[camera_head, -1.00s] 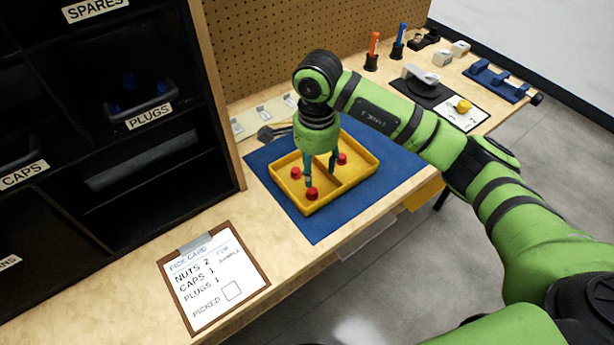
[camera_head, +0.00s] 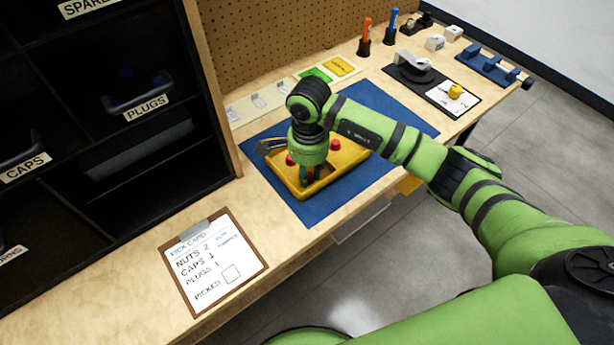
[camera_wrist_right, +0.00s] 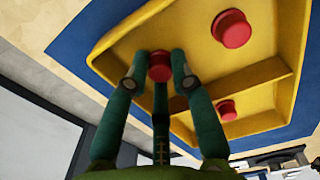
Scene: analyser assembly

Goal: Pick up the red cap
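A yellow two-compartment tray (camera_head: 349,168) holds several red caps and also shows in the wrist view (camera_wrist_right: 130,32). My right gripper (camera_head: 309,182) is down inside the tray. In the wrist view its fingertips (camera_wrist_right: 160,64) are close against both sides of one red cap (camera_wrist_right: 160,67), with no clear gap. That cap is mostly hidden by the fingers in the head view. A second red cap (camera_wrist_right: 231,28) lies in the same compartment. A third red cap (camera_wrist_right: 227,110) is beyond the divider. My left gripper is not in view.
The tray stands on a blue mat (camera_head: 385,110). A clipboard pick card (camera_head: 213,262) lies at the front of the bench. A dark shelf with labelled bins (camera_head: 140,100) stands at left. Screwdrivers (camera_head: 365,38) and fixtures stand at the back right.

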